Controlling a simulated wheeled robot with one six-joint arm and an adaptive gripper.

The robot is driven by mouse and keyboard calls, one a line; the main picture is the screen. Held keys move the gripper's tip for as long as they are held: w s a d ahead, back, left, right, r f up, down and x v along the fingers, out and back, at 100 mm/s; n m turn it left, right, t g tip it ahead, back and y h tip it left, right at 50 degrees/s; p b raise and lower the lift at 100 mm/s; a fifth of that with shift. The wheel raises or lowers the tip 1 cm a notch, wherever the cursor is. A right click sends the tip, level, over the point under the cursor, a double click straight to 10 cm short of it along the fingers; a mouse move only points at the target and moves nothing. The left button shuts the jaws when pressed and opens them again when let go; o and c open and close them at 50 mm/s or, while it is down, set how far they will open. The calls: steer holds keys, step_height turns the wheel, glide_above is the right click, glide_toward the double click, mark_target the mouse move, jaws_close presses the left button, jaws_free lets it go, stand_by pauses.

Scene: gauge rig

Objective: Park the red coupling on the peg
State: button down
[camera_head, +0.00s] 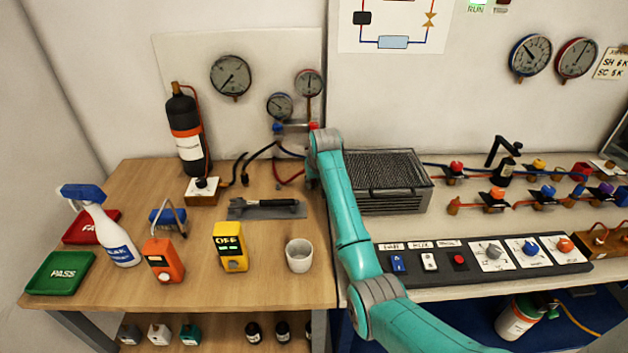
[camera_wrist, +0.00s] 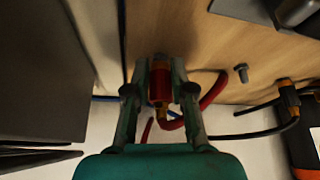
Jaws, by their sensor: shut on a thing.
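In the head view my arm hides the coupling, and my gripper cannot be made out clearly.
A black hose with an orange-brown fitting (camera_wrist: 288,96) is right of the peg. The manifold with blue and red ends (camera_head: 294,127) is on the wall behind. A wrench on a grey mat (camera_head: 265,210), a cup (camera_head: 299,256) and a black cylinder (camera_head: 187,130) stand nearby.

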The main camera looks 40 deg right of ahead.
steer(key=shift+f, duration=0.3)
stand_by(0.5)
steer(key=c, duration=0.6)
jaws_free()
steer(key=v, duration=1.2)
